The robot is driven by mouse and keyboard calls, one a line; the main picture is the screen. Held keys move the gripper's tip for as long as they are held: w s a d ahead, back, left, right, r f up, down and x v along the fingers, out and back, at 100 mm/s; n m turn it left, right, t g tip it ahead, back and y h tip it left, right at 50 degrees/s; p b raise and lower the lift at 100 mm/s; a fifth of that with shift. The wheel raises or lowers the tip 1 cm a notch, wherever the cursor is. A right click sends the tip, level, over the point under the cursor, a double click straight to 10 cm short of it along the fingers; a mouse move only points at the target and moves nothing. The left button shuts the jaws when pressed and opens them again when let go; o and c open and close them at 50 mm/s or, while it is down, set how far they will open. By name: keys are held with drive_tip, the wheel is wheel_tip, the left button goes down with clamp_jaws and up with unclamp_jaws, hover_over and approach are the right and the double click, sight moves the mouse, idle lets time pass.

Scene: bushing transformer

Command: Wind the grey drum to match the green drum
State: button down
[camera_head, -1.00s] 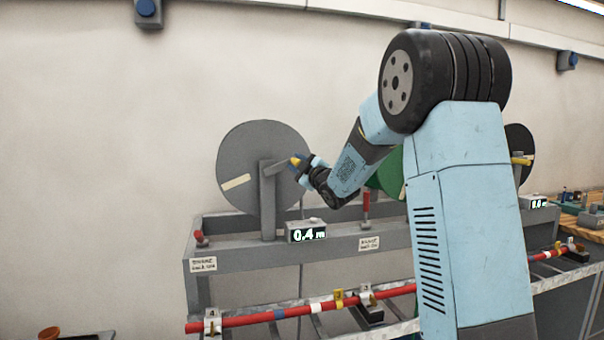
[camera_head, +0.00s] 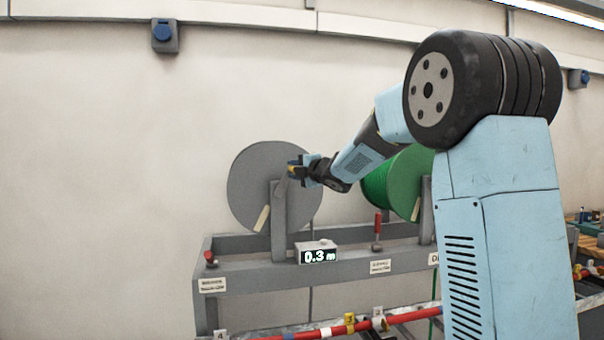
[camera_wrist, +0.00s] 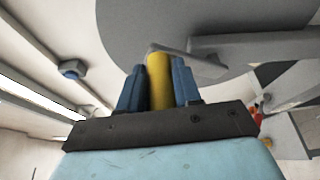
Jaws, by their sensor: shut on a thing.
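The grey drum (camera_head: 252,195) stands upright on a grey stand at the left, with a pale strip on its lower face. My gripper (camera_head: 297,169) is at the drum's upper right, shut on the yellow crank handle (camera_wrist: 159,78). In the wrist view the blue fingers (camera_wrist: 158,90) stand on both sides of the handle, and the crank arm (camera_wrist: 190,62) runs from it across the drum's face. A counter box (camera_head: 318,254) below the drum reads 0.3 m. The green drum (camera_head: 405,182) stands to the right, partly hidden behind my arm; its counter is not visible.
A red-handled lever (camera_head: 378,225) stands between the drums, and another red handle (camera_head: 210,257) is at the stand's left end. The wall behind is clear around the grey drum.

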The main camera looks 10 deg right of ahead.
drive_tip(key=shift+a+f, duration=0.2)
drive_tip(key=shift+a, duration=0.15)
drive_tip(key=c, duration=1.1)
unclamp_jaws()
drive_tip(key=shift+o, duration=1.2)
drive_tip(key=shift+r, duration=0.1)
drive_tip(key=shift+d, duration=0.1)
drive_tip(key=shift+s, duration=0.1)
drive_tip(key=shift+s+d+r, duration=0.1)
drive_tip(key=shift+s+d, duration=0.1)
drive_tip(key=shift+s, duration=0.05)
drive_tip(key=v, duration=1.3)
